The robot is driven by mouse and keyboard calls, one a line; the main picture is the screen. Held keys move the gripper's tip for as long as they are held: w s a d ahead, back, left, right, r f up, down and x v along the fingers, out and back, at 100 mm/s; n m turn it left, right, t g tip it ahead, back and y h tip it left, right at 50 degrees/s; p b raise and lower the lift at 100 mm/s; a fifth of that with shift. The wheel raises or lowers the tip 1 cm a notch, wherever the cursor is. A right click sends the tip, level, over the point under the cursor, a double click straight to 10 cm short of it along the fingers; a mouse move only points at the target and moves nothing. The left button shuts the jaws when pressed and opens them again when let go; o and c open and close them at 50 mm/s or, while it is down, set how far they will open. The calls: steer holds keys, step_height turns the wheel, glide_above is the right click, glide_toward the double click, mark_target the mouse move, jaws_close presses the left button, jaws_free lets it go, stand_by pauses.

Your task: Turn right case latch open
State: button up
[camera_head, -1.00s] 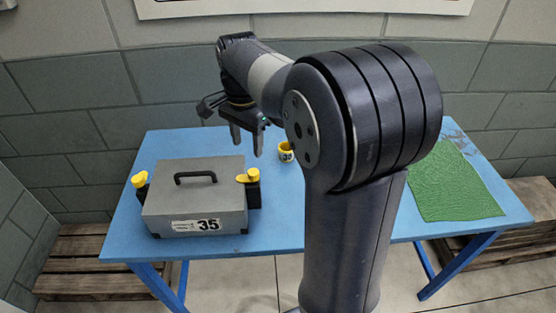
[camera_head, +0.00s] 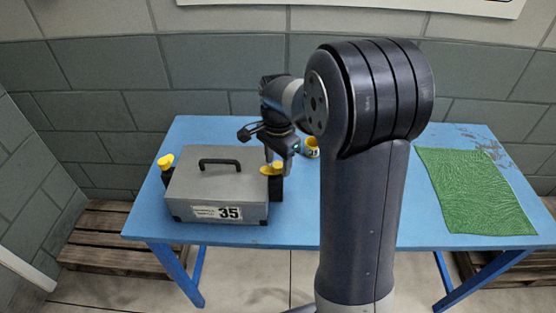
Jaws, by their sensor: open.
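A grey case (camera_head: 200,190) with a black handle (camera_head: 219,163) and a label reading 35 stands on the blue table's left part. Its right latch has a yellow knob (camera_head: 271,169) on a black mount (camera_head: 276,188) at the case's right side. The left latch (camera_head: 166,163) is a similar yellow knob on black. My gripper (camera_head: 277,158) is open and points down at the right latch, its fingertips close to the yellow knob. I cannot tell whether the fingers straddle the knob or touch it.
A yellow cup-like item (camera_head: 311,148) stands right of my gripper, partly hidden by my arm. A green mat (camera_head: 472,190) lies on the right of the blue table (camera_head: 300,233). Wooden pallets (camera_head: 112,240) lie on the floor, and a block wall stands behind.

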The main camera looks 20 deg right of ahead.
steer(key=shift+c, duration=0.3)
steer(key=c, duration=0.9)
steer(key=shift+n, duration=0.3)
steer(key=n+p, duration=0.1)
steer(key=n, duration=0.8)
steer(key=shift+p, duration=0.35)
steer(key=n, duration=0.4)
steer(key=shift+n+p, duration=0.4)
steer(key=shift+n, duration=1.7)
